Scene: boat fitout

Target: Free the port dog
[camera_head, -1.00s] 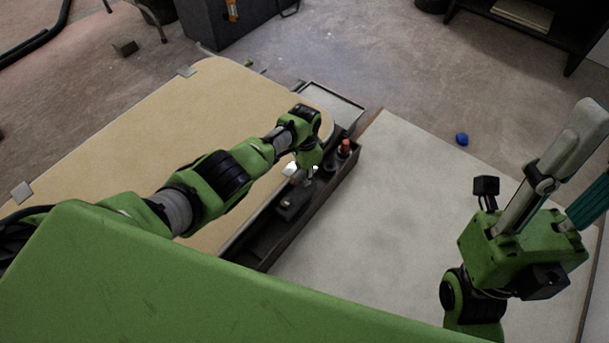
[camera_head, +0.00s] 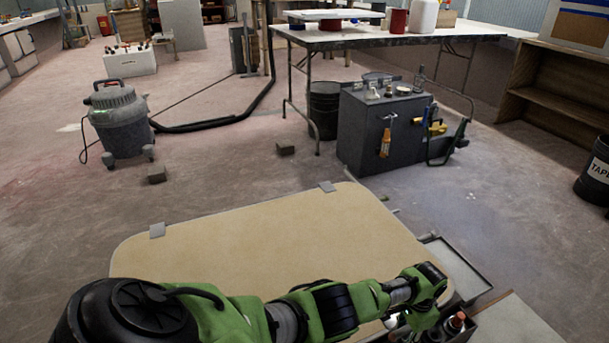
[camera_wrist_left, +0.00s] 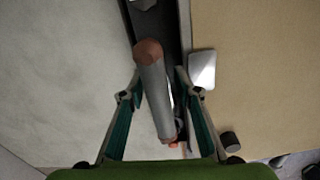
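I cannot tell for sure which part is the port dog. In the left wrist view a silver plate (camera_wrist_left: 202,70) sits at the panel's edge. My left gripper (camera_wrist_left: 158,78) is open, its teal-lined fingers apart. A grey cylinder with a reddish-brown end (camera_wrist_left: 154,92) shows between the fingers in the picture, with no visible contact. In the head view the gripper is mostly hidden by its own wrist. My right gripper is out of view.
A dark narrow tray (camera_wrist_left: 174,28) runs beside the panel and holds an orange-topped item (camera_head: 455,322). A dark cabinet (camera_head: 370,135), a vacuum (camera_head: 120,122) and a folding table (camera_head: 380,38) stand beyond. Open floor lies left of the panel.

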